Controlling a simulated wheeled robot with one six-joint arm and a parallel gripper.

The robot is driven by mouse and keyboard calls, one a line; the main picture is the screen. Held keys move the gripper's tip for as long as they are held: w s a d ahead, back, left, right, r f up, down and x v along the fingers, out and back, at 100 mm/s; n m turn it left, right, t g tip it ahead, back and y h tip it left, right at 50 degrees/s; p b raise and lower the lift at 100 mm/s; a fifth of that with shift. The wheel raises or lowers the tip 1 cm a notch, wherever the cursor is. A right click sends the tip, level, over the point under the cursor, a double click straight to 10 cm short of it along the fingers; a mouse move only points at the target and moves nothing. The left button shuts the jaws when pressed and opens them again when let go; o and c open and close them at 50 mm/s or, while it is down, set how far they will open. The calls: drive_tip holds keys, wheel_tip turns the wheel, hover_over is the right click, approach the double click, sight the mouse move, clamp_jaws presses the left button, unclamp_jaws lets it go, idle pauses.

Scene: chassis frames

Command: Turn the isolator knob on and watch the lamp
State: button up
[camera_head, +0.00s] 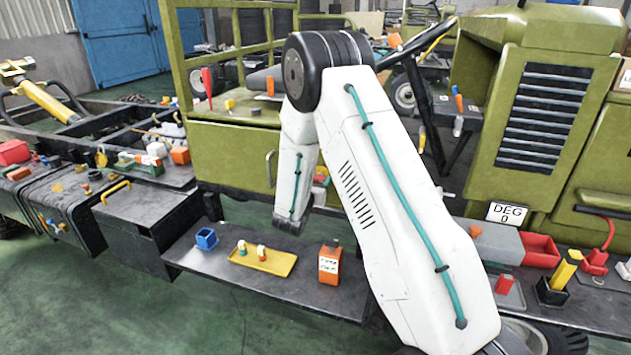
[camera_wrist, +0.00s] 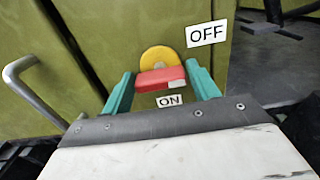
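The isolator knob (camera_wrist: 160,78) is a red bar with a pale mark at its right end, in front of a yellow round plate (camera_wrist: 157,58) on the olive panel. An OFF label (camera_wrist: 206,34) is at its upper right and an ON label (camera_wrist: 170,100) just below it. My gripper (camera_wrist: 160,80) has one teal finger on each side of the red bar, with no clear gap at either end. The pale mark points right, not straight at either label. In the head view my arm mostly hides the knob's area. I cannot make out a lamp for certain.
A grey handle (camera_wrist: 35,92) sticks out left of the knob. In the head view, a low dark shelf holds a blue cup (camera_head: 206,239), a yellow tray (camera_head: 263,262) and an orange box (camera_head: 329,265).

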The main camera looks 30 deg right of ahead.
drive_tip(key=c, duration=0.4)
drive_tip(key=shift+m, duration=0.3)
drive_tip(key=m, duration=0.3)
drive_tip(key=shift+s+f+m, duration=0.1)
drive_tip(key=shift+m, duration=0.2)
drive_tip(key=m, duration=0.3)
drive_tip(key=shift+s+d+m, duration=0.1)
drive_tip(key=shift+m, duration=0.3)
drive_tip(key=m, duration=0.5)
drive_tip(key=shift+s+f, duration=0.1)
drive_tip(key=shift+f, duration=0.1)
drive_tip(key=shift+d+f+m, duration=0.1)
drive_tip(key=shift+f+m, duration=0.05)
drive_tip(key=shift+m, duration=2.25)
drive_tip(key=shift+c, duration=0.2)
